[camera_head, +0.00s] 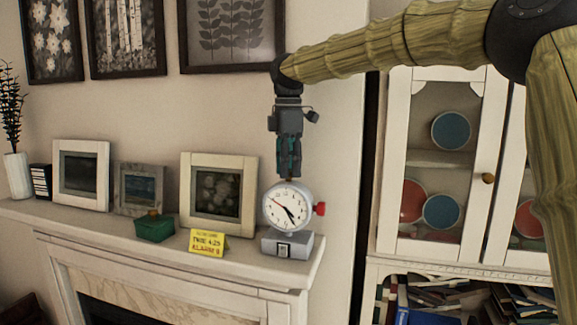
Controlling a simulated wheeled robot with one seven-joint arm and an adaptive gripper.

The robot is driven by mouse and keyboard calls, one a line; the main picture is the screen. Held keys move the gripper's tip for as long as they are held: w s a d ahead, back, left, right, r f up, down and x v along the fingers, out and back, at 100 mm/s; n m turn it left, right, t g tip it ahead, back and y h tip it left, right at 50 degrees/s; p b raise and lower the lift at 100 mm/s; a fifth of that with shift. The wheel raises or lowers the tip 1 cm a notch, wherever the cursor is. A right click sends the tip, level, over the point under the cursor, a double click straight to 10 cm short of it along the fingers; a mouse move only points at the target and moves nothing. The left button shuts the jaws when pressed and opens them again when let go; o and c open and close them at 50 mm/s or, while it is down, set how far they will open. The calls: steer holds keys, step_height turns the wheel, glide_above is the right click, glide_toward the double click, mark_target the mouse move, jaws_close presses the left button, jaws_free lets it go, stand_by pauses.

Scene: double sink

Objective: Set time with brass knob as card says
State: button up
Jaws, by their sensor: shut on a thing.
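A round white-faced clock (278,212) with a grey body stands on a grey base (287,245) near the right end of the mantel. Its dark hands point to the lower right, and a thin red hand points to the upper left. A red knob (320,209) sticks out from its right side. My gripper (289,174) points down from above, shut at the top of the clock. The brass knob there is mostly hidden by the fingertips. A yellow card (207,241) left of the clock appears to read "TIME 4:25" with a smaller red alarm line below.
A green box (154,228) sits left of the card. Framed pictures (219,195) stand behind along the mantel (95,222). A white glass-door cabinet (395,160) with plates stands to the right, above shelves of books (440,303). The mantel's right edge is close to the clock.

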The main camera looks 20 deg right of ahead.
steer(key=shift+f, duration=0.1)
steer(key=o, duration=1.1)
steer(key=shift+c, duration=0.2)
steer(key=shift+r, duration=0.2)
step_height(320, 180, up, 12)
steer(key=shift+f, duration=0.15)
steer(key=shift+d, duration=0.1)
